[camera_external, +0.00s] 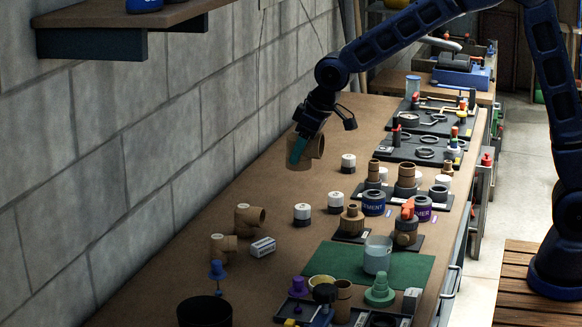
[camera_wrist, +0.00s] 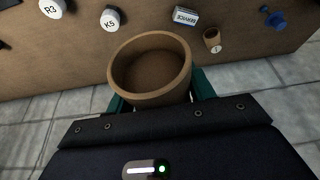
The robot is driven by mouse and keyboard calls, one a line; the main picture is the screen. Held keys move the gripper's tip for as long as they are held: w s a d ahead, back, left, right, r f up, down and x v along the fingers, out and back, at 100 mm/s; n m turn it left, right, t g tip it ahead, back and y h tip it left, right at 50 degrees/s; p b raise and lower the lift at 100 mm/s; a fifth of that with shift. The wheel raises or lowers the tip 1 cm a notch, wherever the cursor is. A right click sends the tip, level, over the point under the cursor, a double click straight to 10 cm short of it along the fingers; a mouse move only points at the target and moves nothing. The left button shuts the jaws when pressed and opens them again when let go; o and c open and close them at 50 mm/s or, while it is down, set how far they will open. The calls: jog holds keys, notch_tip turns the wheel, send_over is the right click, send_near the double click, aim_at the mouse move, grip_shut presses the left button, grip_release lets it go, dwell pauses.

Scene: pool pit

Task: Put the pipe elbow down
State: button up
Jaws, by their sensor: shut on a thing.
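My gripper (camera_external: 297,150) is shut on a tan pipe elbow (camera_external: 311,147), near the wall on the far-left part of the bench. In the wrist view the elbow (camera_wrist: 150,70) shows its round open mouth toward the camera, with the teal fingers on either side of it. In the external view the elbow appears at or a little above the wooden bench top (camera_external: 215,205); I cannot tell whether it touches. Two smaller tan elbows, one upper (camera_external: 249,217) and one lower (camera_external: 222,247), lie on the bench nearer the camera.
White-and-black labelled cylinders (camera_external: 348,163) stand right of my gripper, with others (camera_external: 302,214) nearer the camera. A small white box (camera_external: 263,247) lies by the loose elbows. Fittings and purple-labelled cans (camera_external: 373,202) crowd the right side. The block wall (camera_external: 120,140) borders the left. Bare wood lies between.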

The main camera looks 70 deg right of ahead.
jog(key=w+d, duration=1.4)
jog(key=d, duration=0.2)
jog(key=shift+m, duration=0.3)
jog(key=f, duration=2)
jog(key=shift+w+d, duration=0.25)
jog(key=shift+f, duration=0.1)
jog(key=o, duration=1)
jog(key=shift+o, duration=0.2)
